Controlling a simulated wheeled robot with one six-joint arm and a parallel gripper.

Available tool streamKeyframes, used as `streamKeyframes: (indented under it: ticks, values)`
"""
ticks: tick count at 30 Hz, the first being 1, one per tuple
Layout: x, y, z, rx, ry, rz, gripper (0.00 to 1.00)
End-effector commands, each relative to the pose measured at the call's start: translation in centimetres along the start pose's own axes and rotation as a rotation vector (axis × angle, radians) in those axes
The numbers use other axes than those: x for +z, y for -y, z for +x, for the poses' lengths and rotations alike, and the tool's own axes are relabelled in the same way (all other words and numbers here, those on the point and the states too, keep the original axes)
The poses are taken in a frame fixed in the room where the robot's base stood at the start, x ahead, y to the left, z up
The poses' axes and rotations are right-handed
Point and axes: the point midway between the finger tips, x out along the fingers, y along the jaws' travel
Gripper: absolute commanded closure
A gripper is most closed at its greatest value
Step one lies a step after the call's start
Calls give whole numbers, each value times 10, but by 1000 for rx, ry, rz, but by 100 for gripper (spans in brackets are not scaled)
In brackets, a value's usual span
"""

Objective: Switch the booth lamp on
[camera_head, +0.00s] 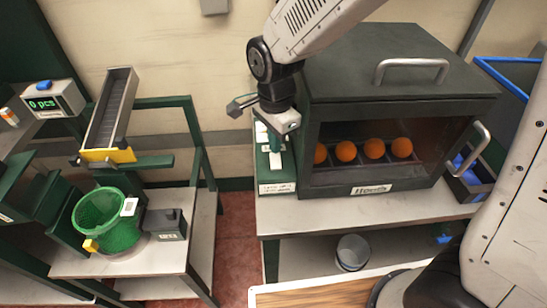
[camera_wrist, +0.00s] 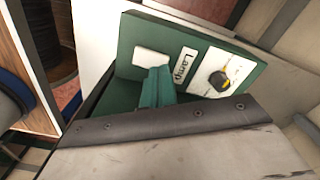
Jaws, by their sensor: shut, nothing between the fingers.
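The dark booth (camera_head: 400,95) stands on the right table in the head view, with several oranges behind its front window; its inside looks dim. A green control panel (camera_wrist: 150,32) stands at the booth's left side and carries a "Lamp" label (camera_wrist: 185,65). My gripper (camera_head: 276,160) is over this panel, pointing down. In the wrist view its teal fingers (camera_wrist: 157,84) are together and empty, left of the knob and apart from it. They partly hide a pale plate (camera_wrist: 150,58).
The booth has a handle (camera_head: 412,65) on top and another (camera_head: 482,148) on its right side. A metal can (camera_head: 352,252) stands on the shelf below. Left are a green basket (camera_head: 108,222), a sloped chute (camera_head: 111,112) and a counter display (camera_head: 45,102).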

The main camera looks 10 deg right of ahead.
Motion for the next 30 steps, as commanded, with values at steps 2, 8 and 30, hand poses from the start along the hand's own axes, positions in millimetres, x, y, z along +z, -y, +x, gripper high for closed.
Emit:
streamKeyframes:
  ticks: [2,8,30]
  values:
    - [0,0,0,0,0,0,100]
    - [0,0,0,0,0,0,100]
    - [0,0,12,0,0,0,100]
